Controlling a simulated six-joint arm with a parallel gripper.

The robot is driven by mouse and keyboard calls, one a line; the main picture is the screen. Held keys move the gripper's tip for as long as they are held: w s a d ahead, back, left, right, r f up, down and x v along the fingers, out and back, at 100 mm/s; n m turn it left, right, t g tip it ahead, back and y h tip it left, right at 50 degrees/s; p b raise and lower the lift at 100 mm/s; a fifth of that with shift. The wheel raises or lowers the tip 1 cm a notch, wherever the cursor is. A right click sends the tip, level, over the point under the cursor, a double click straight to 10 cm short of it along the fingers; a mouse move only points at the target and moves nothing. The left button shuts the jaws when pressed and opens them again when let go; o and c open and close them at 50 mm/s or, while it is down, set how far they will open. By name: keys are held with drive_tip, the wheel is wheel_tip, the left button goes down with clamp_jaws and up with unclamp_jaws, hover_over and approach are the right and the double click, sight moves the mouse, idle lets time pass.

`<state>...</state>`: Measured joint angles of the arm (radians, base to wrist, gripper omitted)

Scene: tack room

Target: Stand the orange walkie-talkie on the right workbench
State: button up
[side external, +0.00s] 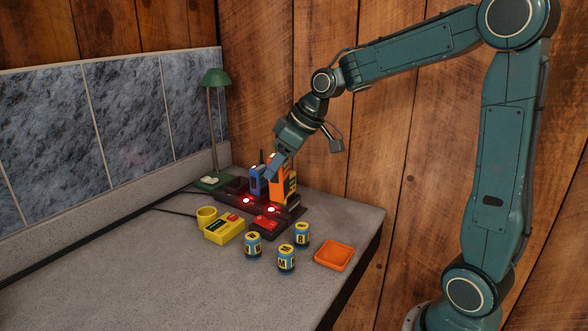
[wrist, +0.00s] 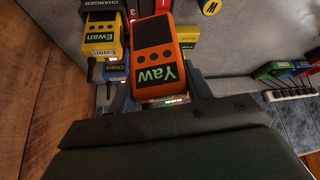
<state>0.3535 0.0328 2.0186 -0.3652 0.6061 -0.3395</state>
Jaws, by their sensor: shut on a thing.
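The orange walkie-talkie (side external: 279,189) is upright at the charger on the grey workbench (side external: 150,270). In the wrist view its orange body (wrist: 153,42) carries a green label reading "Yaw". My gripper (side external: 274,173) comes down from above and is shut on it; the fingers also show in the wrist view (wrist: 165,97). I cannot tell whether its foot still touches the dark charger base (side external: 234,200). A blue walkie-talkie (side external: 255,181) stands to its left. A yellow one labelled "Ewan" (wrist: 100,35) is close beside it.
In front are a yellow device (side external: 225,229), a red item (side external: 265,222), several blue-and-yellow cans (side external: 286,259) and an orange tray (side external: 334,256). A green lamp (side external: 214,78) stands behind. The bench's near left is clear. A wooden wall (side external: 400,150) rises behind.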

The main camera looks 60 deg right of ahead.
drive_tip(key=shift+s+d+f+n+g+y, duration=0.75)
drive_tip(key=shift+s+d+n+y, duration=0.75)
drive_tip(key=shift+s+d+n, duration=2.4)
drive_tip(key=shift+m, duration=0.9)
drive_tip(key=shift+s+d+f, duration=0.1)
drive_tip(key=shift+s+f, duration=0.4)
drive_tip(key=shift+f, duration=0.85)
drive_tip(key=shift+s+d+f, duration=0.1)
drive_tip(key=shift+s+f, duration=0.4)
drive_tip(key=shift+f, duration=0.85)
drive_tip(key=shift+s+d+f, duration=0.1)
drive_tip(key=shift+s+f, duration=0.4)
drive_tip(key=shift+f, duration=0.85)
drive_tip(key=shift+f, duration=0.1)
drive_tip(key=o, duration=1.4)
